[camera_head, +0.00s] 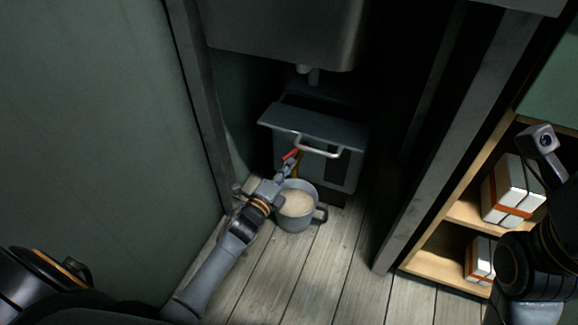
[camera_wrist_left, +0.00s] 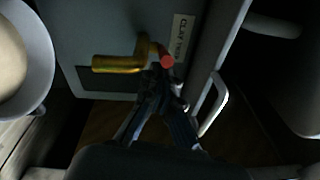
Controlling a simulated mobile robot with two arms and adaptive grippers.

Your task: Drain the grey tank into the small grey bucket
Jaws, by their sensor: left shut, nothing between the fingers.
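The grey tank (camera_head: 348,173) stands on the floor under a sink-like basin. Its front also shows in the left wrist view (camera_wrist_left: 90,25), with a "CLAY TRAP" type label partly readable. A brass tap (camera_wrist_left: 118,64) with a red-tipped lever (camera_wrist_left: 167,61) sticks out of that front. The small grey bucket (camera_head: 296,222) stands upright on the floor below the tap and holds pale, cloudy liquid; its rim (camera_wrist_left: 46,45) shows at the left of the wrist view. My left gripper (camera_head: 288,165) is shut and empty, its fingertips right at the red lever. I cannot tell whether liquid is flowing.
The metal basin (camera_head: 285,35) and its drain pipe (camera_head: 314,76) hang over the tank. The tank's lid has a metal handle (camera_head: 319,152). Grey posts stand on both sides. A wooden shelf (camera_head: 440,262) with white boxes is at right, near my right arm.

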